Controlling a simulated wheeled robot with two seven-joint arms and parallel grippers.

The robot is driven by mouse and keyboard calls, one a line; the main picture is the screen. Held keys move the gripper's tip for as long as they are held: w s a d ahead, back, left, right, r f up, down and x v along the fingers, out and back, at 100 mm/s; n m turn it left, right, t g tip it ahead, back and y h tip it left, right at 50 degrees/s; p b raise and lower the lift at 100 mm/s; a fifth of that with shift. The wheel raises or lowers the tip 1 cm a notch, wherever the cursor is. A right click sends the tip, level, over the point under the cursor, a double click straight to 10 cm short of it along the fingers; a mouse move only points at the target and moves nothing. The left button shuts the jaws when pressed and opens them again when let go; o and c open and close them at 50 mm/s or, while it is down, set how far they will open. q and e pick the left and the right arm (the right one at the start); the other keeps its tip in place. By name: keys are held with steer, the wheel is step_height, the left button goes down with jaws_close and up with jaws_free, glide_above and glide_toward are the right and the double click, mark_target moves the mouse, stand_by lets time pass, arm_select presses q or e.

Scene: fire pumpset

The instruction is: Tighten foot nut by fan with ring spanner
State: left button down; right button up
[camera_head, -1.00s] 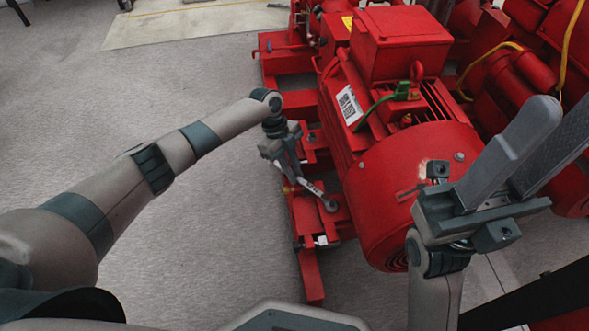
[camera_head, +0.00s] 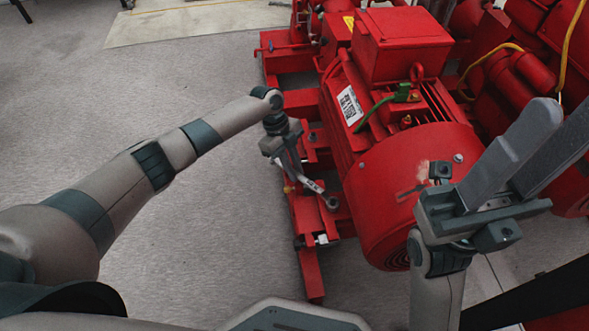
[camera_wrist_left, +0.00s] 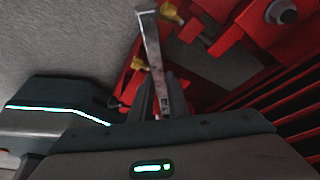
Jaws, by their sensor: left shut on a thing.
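My left gripper (camera_head: 290,166) is shut on a grey ring spanner (camera_head: 313,186). The spanner points down and right to the foot of the red motor (camera_head: 415,180), beside its fan-end cover. Its ring end (camera_head: 332,203) lies at the foot, where the nut is hidden; I cannot tell whether the ring is seated around it. In the left wrist view the spanner shank (camera_wrist_left: 152,55) runs up from between the jaws, with its far end at the top edge. My right gripper (camera_head: 528,152) is open and empty, raised in front of the motor's fan end.
The red base frame (camera_head: 309,270) runs along the motor's left side. Another foot bolt (camera_head: 312,137) stands farther back. Grey floor (camera_head: 200,240) on the left is clear.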

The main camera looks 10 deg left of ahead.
arm_select(q)
steer(key=shift+r+p, duration=1.65)
steer(key=shift+r, duration=0.45)
steer(key=shift+s, duration=0.1)
